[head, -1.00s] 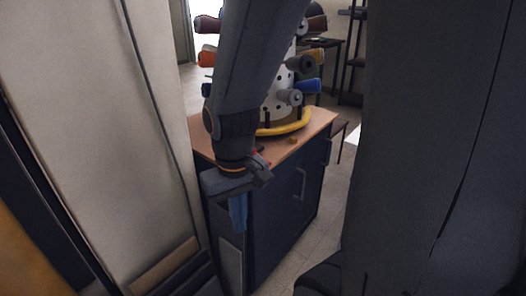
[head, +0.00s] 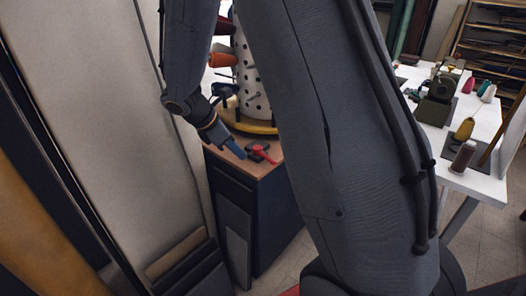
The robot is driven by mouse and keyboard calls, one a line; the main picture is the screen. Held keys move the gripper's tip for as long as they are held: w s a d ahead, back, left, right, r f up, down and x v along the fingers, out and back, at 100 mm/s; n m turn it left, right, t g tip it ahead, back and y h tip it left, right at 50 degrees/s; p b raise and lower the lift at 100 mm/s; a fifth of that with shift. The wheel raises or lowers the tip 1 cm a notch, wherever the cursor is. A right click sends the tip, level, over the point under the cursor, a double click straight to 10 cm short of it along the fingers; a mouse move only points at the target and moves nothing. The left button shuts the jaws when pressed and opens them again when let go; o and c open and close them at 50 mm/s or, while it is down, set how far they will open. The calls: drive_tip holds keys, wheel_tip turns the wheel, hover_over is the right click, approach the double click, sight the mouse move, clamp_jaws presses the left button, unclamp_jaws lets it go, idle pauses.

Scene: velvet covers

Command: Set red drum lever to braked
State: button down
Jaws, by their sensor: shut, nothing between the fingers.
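The red lever (head: 266,154) sits on a small dark base on the wooden cabinet top (head: 228,157), close to its front edge. Its red arm slants toward the lower right. The white drum (head: 252,75), dotted with dark holes and pegs, stands behind it on a yellow ring (head: 262,128). My gripper (head: 238,149) is just left of the lever, its blue fingers pointing down and right. It is shut and empty. A small gap seems to show between fingertips and lever, but I cannot tell whether they touch. My arm hides the drum's right side.
An orange spool (head: 221,60) sticks out from the drum's left. A pale panel (head: 110,120) stands close on the left. A white table (head: 463,165) with a dark machine (head: 436,103) and thread cones stands right. Floor shows between cabinet and table.

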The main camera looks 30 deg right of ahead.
drive_tip(key=w, duration=0.1)
drive_tip(key=n, duration=0.1)
drive_tip(key=w+n+h, duration=0.1)
drive_tip(key=shift+w+d+r+t, duration=0.25)
drive_tip(key=shift+w+r+t, duration=0.05)
drive_tip(key=shift+r, duration=0.05)
drive_tip(key=p, duration=0.2)
approach(265, 156)
drive_tip(key=f, duration=0.1)
drive_tip(key=s+f, duration=0.1)
drive_tip(key=f, duration=0.1)
drive_tip(key=s+f, duration=0.1)
drive_tip(key=shift+s+a+f, duration=0.2)
drive_tip(key=shift+s+f, duration=0.05)
drive_tip(key=shift+f, duration=0.15)
drive_tip(key=shift+w+d+f+p, duration=0.1)
drive_tip(key=shift+d+p, duration=0.25)
drive_tip(key=shift+d, duration=0.25)
drive_tip(key=shift+w+d+f+p, duration=0.1)
drive_tip(key=shift+d+p, duration=0.2)
drive_tip(key=shift+d, duration=0.25)
drive_tip(key=shift+w+d+f, duration=0.15)
drive_tip(key=shift+d+f, duration=0.15)
drive_tip(key=shift+d, duration=0.35)
drive_tip(key=shift+d, duration=0.2)
